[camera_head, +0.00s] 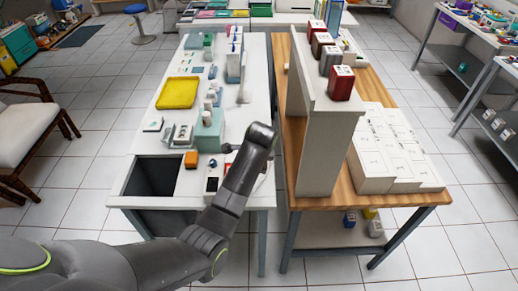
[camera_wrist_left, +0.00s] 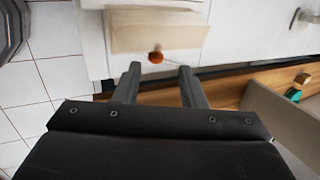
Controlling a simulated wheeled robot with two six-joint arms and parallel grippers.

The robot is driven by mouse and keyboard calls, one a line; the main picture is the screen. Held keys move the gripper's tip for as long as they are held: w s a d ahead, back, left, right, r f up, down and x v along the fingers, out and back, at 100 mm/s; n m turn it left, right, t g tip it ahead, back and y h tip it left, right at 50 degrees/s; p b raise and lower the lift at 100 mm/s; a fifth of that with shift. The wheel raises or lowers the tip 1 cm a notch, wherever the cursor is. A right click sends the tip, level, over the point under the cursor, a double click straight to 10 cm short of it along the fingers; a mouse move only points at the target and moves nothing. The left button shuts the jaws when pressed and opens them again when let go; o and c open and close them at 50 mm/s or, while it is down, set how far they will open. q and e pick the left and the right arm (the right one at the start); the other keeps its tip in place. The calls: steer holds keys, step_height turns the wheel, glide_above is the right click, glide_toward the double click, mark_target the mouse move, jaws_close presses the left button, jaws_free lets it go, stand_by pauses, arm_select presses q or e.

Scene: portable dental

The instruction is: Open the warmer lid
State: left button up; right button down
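In the left wrist view a pale beige box-like piece (camera_wrist_left: 158,32), which looks like the warmer with its lid, has a small orange-brown knob (camera_wrist_left: 156,57) at its near edge. The lid looks closed. My left gripper (camera_wrist_left: 160,72) is open and empty, its two fingers on either side of the knob's line, with the knob just past the tips. I cannot tell whether they touch. In the head view my left arm reaches over the right side of the white table (camera_head: 135,185). Its wrist hides the warmer there. My right gripper is not in view.
A tall beige panel (camera_head: 325,150) stands on the wooden table to the right.

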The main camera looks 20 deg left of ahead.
arm_select(q)
steer(key=b+v, duration=0.1)
steer(key=v, duration=1)
steer(key=shift+r, duration=0.3)
steer(key=shift+s, duration=0.1)
